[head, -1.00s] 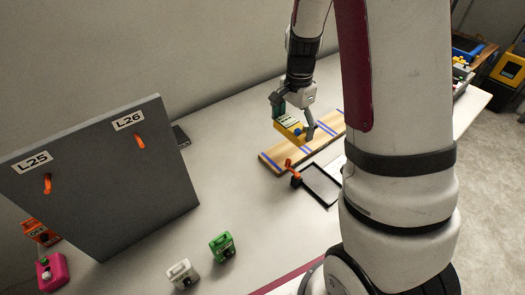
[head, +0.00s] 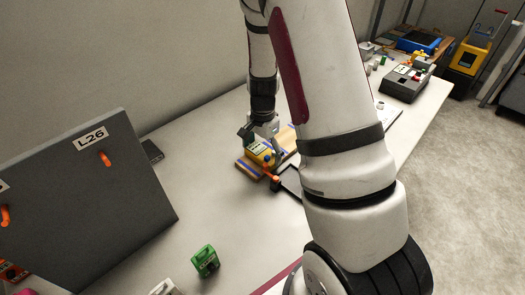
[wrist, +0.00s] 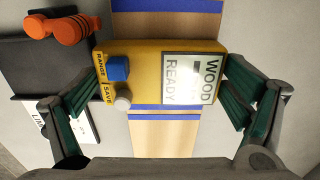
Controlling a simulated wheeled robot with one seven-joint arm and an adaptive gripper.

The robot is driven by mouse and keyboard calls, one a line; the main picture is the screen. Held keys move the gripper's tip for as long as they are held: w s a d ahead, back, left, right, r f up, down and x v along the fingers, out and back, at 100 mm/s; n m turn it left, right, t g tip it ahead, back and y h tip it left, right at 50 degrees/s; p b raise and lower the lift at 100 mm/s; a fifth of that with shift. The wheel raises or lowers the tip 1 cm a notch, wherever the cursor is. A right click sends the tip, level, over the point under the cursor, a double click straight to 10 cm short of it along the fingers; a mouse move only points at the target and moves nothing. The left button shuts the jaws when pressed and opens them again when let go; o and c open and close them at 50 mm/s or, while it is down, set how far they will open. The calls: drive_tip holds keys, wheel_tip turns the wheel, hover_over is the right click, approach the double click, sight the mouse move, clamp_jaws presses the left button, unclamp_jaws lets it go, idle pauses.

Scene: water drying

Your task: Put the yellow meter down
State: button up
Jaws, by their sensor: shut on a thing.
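My gripper (head: 264,138) is shut on the yellow meter (head: 260,154), over the left part of a wooden board (head: 246,168) with blue stripes. In the wrist view, the yellow meter (wrist: 147,72) lies across between the two green-padded fingers of my gripper (wrist: 163,92). Its display reads "WOOD READY", and it has a blue knob and a grey knob labelled RANGE and SAVE. The board (wrist: 160,150) shows beneath it. I cannot tell whether the meter touches the board.
A black tray (head: 291,181) and an orange-topped part (head: 272,177) are close beside the board. A green device (head: 205,260) and a white one (head: 165,287) stand at the front. A grey panel (head: 95,200) labelled L26 stands left. The table between is clear.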

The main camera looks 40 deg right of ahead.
sight(263, 153)
drive_tip(key=o, duration=1.1)
drive_tip(key=shift+f, duration=0.15)
drive_tip(key=shift+c, duration=0.2)
wheel_tip(263, 153, up, 12)
drive_tip(key=p, duration=0.1)
drive_tip(key=s+a+r+n+t, duration=0.1)
drive_tip(key=s+a+r+n, duration=0.7)
drive_tip(key=r, duration=0.5)
drive_tip(key=s+a+r+n+t, duration=0.1)
drive_tip(key=s+a+r+n, duration=0.1)
drive_tip(key=s, duration=0.6)
drive_tip(key=s+a+r+n+t, duration=0.1)
drive_tip(key=s+a+n, duration=0.3)
drive_tip(key=s, duration=0.5)
drive_tip(key=shift+s+a+r+n, duration=0.25)
drive_tip(key=shift+r+n, duration=0.1)
drive_tip(key=shift+n, duration=0.55)
